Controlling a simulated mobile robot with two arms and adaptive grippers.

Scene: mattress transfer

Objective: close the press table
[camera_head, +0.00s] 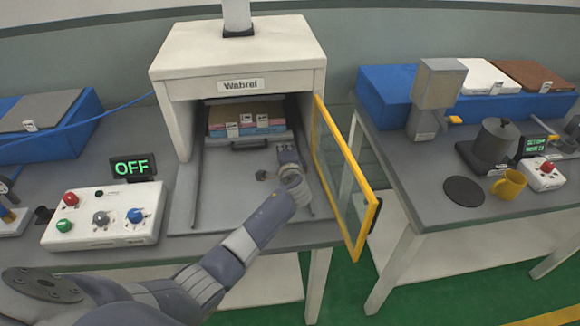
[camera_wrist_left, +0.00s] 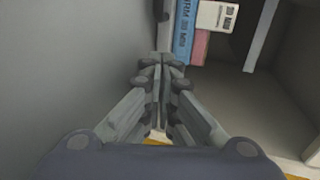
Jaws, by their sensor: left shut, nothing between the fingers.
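The white press (camera_head: 240,55) marked "Wabrel" stands open at the front. Its grey press table (camera_head: 215,142) sits at the back of the chamber, with a dark handle (camera_head: 250,144) on its front edge. A stack of layered samples with blue and pink edges (camera_head: 233,128) lies on it; the stack also shows in the left wrist view (camera_wrist_left: 187,32). My left gripper (camera_head: 287,146) is inside the press opening, right of the handle and near the table's front right. Its fingers (camera_wrist_left: 162,70) are shut with nothing between them. Contact with the table cannot be told.
The yellow-framed glass door (camera_head: 343,175) hangs open at the right, close to my left arm. A control box (camera_head: 105,215) with an "OFF" display (camera_head: 134,167) stands left of the press. A second table (camera_head: 440,195) at the right holds a yellow mug (camera_head: 510,185) and a dark pot (camera_head: 495,140).

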